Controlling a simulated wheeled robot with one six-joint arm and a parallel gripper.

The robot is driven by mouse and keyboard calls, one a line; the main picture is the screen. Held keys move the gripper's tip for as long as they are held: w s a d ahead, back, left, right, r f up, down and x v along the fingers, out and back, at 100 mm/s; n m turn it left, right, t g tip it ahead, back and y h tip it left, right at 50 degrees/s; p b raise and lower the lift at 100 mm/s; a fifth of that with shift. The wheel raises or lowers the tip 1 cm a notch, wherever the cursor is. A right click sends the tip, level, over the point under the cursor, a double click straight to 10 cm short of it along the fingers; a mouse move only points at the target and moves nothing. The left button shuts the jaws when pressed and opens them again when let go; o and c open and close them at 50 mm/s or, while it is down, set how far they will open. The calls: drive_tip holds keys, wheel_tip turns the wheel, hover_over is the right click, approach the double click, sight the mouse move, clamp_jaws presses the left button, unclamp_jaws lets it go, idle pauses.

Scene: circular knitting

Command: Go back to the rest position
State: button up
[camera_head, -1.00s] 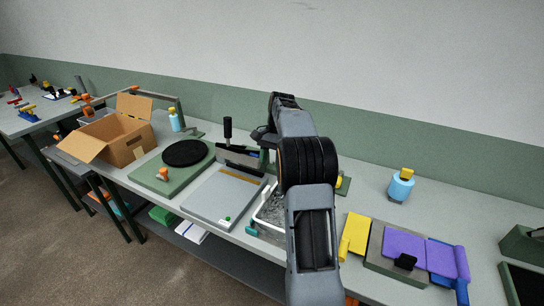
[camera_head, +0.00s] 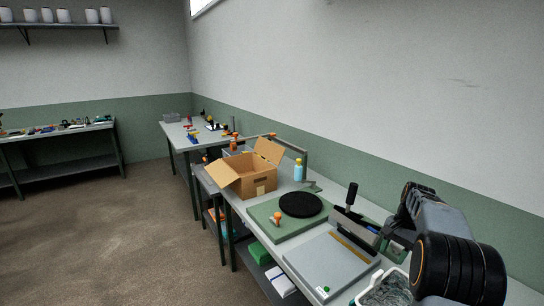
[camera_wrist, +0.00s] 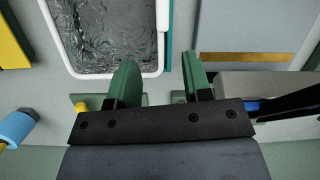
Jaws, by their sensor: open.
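My gripper (camera_wrist: 161,84) shows in the wrist view with its two green fingers apart and nothing between them. It hangs over the workbench, beside a white-rimmed tray (camera_wrist: 160,58) with a crinkled, shiny inside. In the head view my arm is at the lower right, and its gripper end is hidden behind the arm links. The same tray (camera_head: 357,300) shows partly at the bottom edge there.
On the bench are an open cardboard box (camera_head: 252,180), a blue bottle (camera_head: 298,172), a green board with a black disc (camera_head: 300,204) and a grey plate (camera_head: 325,268) with a black-handled bar (camera_head: 352,196). Open floor (camera_head: 110,220) lies to the left.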

drive_tip(key=s+a+r+n+t+h, duration=0.1)
drive_tip(key=s+a+n, duration=0.4)
drive_tip(key=s+a, duration=0.5)
drive_tip(key=s+a+r+n+t+h, duration=0.2)
drive_tip(key=s+a+n+t, duration=0.3)
drive_tip(key=s+a, duration=0.5)
drive_tip(key=shift+a+r, duration=0.35)
drive_tip(key=shift+a, duration=0.1)
drive_tip(key=shift+d, duration=0.15)
